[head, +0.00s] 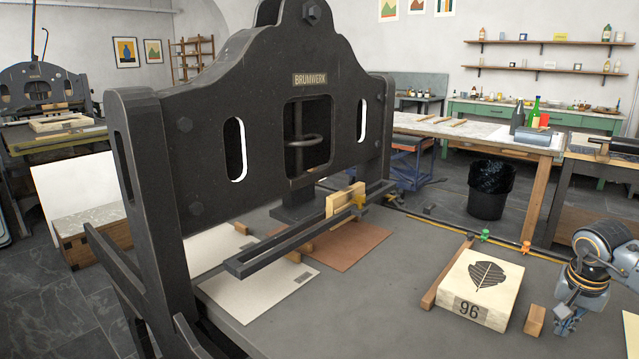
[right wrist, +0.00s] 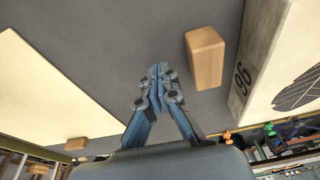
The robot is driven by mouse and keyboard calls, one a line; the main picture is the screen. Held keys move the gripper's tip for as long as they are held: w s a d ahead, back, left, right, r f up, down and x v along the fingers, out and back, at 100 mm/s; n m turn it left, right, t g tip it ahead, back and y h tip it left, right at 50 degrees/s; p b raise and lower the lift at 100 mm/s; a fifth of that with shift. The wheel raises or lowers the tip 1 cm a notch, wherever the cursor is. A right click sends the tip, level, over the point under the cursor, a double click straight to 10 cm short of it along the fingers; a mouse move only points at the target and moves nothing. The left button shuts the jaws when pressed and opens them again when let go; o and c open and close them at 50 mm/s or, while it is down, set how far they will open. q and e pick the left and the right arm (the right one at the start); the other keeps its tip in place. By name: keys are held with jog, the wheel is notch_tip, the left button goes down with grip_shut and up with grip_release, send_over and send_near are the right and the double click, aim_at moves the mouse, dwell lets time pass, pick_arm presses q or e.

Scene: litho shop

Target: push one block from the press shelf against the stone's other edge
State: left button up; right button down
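The pale stone (head: 482,285), with a black leaf print and the number 96, lies flat on the grey press bed. A long wooden bar (head: 446,274) runs along its left edge. A short wooden block (head: 535,320) lies to the right of the stone, with a narrow strip of bed between them. My right gripper (head: 565,325) is low over the bed, right of the block. In the right wrist view, its fingertips (right wrist: 158,72) are together and empty; the block (right wrist: 206,58) and the stone's numbered side (right wrist: 250,70) are to their right. My left gripper is not in view.
The dark press frame (head: 240,120) stands at left, with a scraper bar (head: 300,230) across the bed. Brown and cream sheets lie beneath. A cream sheet (right wrist: 50,100) and a small wooden block (right wrist: 75,144) show in the right wrist view. The bed's front middle is clear.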

jog(key=shift+f, duration=0.4)
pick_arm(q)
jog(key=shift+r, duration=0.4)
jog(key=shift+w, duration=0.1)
pick_arm(e)
jog(key=shift+w+a, duration=0.15)
jog(key=shift+a, duration=0.05)
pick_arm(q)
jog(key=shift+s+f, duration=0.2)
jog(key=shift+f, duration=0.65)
pick_arm(e)
jog(key=shift+w+a, duration=0.1)
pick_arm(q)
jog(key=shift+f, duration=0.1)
pick_arm(e)
jog(key=shift+w+a+p, duration=0.2)
jog(key=shift+a+p, duration=0.05)
jog(key=shift+p, duration=0.1)
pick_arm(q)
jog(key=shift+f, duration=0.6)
